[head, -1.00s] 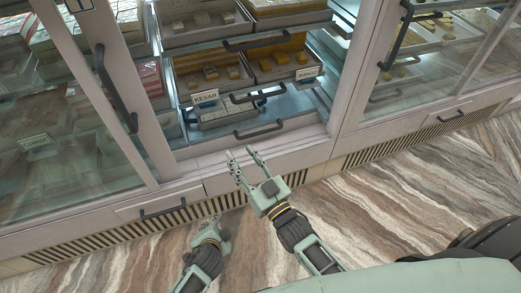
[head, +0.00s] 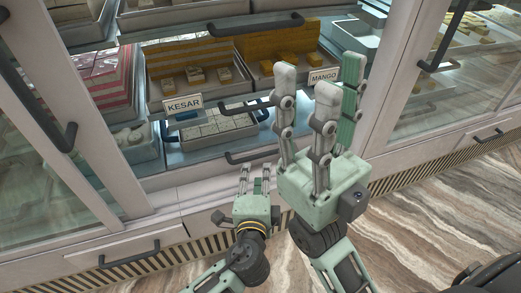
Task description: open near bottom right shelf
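The open display bay holds stacked pull-out shelves, each with a dark bar handle. The lowest shelf (head: 190,158) holds a tray of pale sweets (head: 215,128), and its handle (head: 250,157) is low at the front. It looks pushed in. My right gripper (head: 320,72) is large in view, raised in front of the bay with its fingers spread and empty. It hides part of the lower right shelf fronts. My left gripper (head: 254,172) is lower and to the left, just below the bottom handle. Its fingers look apart, with nothing visible between them; contact with the handle cannot be told.
The shelf above carries KESAR (head: 184,104) and MANGO (head: 323,75) labels and its own handle (head: 241,106). Glass doors with handles (head: 58,125) flank the bay. A base drawer handle (head: 130,254) is at lower left. Marble floor (head: 440,215) is clear at right.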

